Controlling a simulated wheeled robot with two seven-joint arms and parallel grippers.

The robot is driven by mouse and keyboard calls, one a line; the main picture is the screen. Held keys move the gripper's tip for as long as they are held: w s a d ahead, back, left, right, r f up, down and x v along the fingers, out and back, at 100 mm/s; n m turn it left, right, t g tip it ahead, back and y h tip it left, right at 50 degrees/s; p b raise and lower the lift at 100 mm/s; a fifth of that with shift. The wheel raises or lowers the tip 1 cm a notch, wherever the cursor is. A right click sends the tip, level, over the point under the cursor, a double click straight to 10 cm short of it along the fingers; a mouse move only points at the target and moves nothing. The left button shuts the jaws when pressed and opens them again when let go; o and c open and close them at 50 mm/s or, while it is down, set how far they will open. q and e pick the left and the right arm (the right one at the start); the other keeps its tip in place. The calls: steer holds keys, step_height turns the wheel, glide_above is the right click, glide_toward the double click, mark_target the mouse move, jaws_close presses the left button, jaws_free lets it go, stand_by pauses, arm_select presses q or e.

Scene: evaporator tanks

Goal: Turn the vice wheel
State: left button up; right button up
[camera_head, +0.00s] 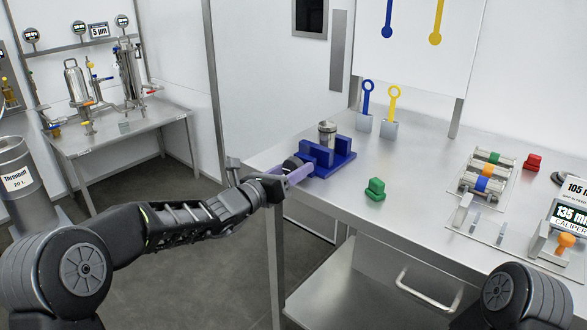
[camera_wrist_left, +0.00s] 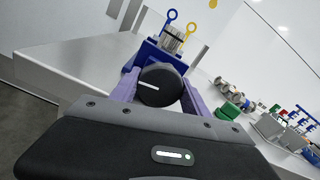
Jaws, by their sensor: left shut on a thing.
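The blue vice (camera_head: 326,156) stands at the left end of the steel table, with a metal cylinder (camera_head: 327,133) upright between its jaws. The vice wheel (camera_wrist_left: 160,84) is a black round knob with a white line, facing my left wrist camera. My left gripper (camera_head: 289,171) has purple fingers and is shut on the wheel, one finger on each side of it. In the head view the fingers and wrist partly hide the wheel. The blue vice also shows behind the wheel in the left wrist view (camera_wrist_left: 150,55). My right gripper is not in view.
A green block (camera_head: 375,190) sits right of the vice. Blue and yellow ring-topped tools (camera_head: 393,105) stand in holders behind it. A rack of coloured cylinders (camera_head: 487,172), a red block (camera_head: 533,162) and a caliper display (camera_head: 570,215) are further right.

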arm_select(q)
steer(key=shift+n, duration=0.3)
steer(key=o, duration=1.4)
steer(key=v, duration=0.7)
steer(key=shift+s+a, duration=0.25)
steer(key=shift+s, duration=0.05)
